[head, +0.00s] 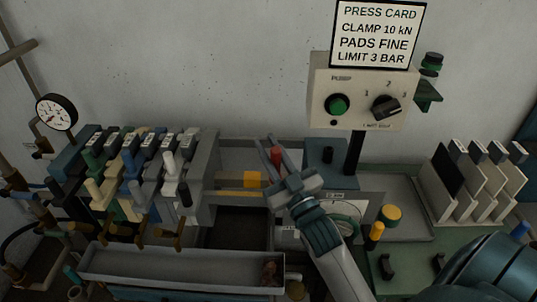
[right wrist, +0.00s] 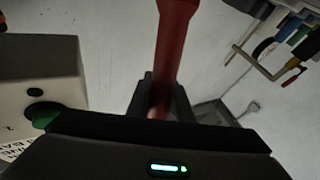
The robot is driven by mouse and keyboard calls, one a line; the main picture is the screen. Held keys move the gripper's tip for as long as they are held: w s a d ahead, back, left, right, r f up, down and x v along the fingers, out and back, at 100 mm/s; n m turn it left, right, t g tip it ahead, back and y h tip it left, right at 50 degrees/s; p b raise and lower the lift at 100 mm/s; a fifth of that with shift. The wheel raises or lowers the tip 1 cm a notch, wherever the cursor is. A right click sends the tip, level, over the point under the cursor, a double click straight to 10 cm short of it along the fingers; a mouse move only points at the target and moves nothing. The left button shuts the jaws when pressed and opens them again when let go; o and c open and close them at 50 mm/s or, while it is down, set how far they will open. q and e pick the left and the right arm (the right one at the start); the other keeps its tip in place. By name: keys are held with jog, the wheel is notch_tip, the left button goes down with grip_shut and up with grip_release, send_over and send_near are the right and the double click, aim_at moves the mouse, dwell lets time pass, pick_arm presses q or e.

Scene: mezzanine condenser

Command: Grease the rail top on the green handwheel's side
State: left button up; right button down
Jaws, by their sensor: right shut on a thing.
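My right gripper (head: 277,165) is shut on a red stick (head: 276,154), in front of the grey frame at the middle. In the right wrist view the red stick (right wrist: 172,45) stands up from between the dark fingers. I cannot tell whether the stick touches a rail. My left gripper is out of view.
A row of coloured lever blocks (head: 130,165) stands at left, behind a long grey trough (head: 180,268). A control box (head: 360,98) on a dark post stands at right of the gripper. Pale upright plates (head: 475,185) stand in a rack at far right. A dark opening (head: 238,230) lies below the rails.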

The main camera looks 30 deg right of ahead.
jog(key=shift+r, duration=1)
jog(key=shift+r, duration=1.4)
